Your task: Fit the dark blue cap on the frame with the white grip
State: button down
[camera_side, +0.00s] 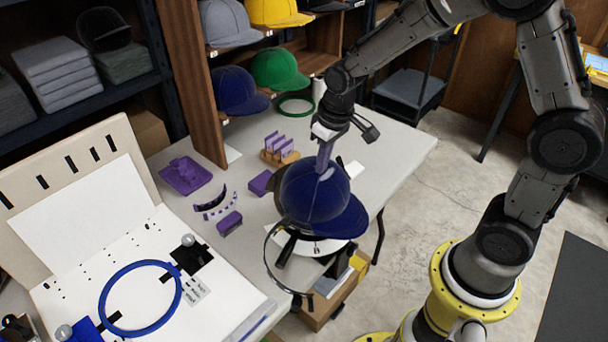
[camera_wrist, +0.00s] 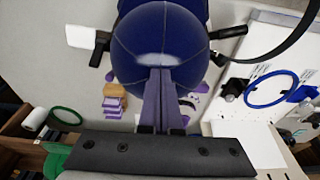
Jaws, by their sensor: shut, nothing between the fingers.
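A dark blue cap (camera_side: 318,200) sits crown up over a cap frame in the middle of the side view, its brim pointing right. In the wrist view the cap (camera_wrist: 160,30) fills the top centre. A white base (camera_side: 318,247) of the frame shows under the cap; the rest of the frame is mostly hidden, and I cannot make out its grip. My gripper (camera_side: 325,158) is shut, its purple-grey fingers at the crown. In the wrist view the gripper (camera_wrist: 158,75) meets a pale patch on the crown; I cannot tell whether it presses or hovers.
A blue hoop (camera_side: 140,298) lies on the white board at left. Purple parts (camera_side: 186,175) and a wooden rack (camera_side: 279,151) stand behind. Shelved caps include another dark blue one (camera_side: 238,92). The table's right end is mostly clear.

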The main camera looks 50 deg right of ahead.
notch_tip(320, 180, up, 7)
jog(key=s, duration=0.1)
dwell(0.7)
jog(key=shift+s, duration=0.1)
jog(key=s+r+t, duration=0.3)
jog(key=s+r, duration=0.4)
jog(key=r, duration=0.3)
jog(key=s+f, duration=0.2)
jog(key=s, duration=1.1)
jog(key=shift+f+t, duration=0.3)
jog(key=shift+f, duration=0.05)
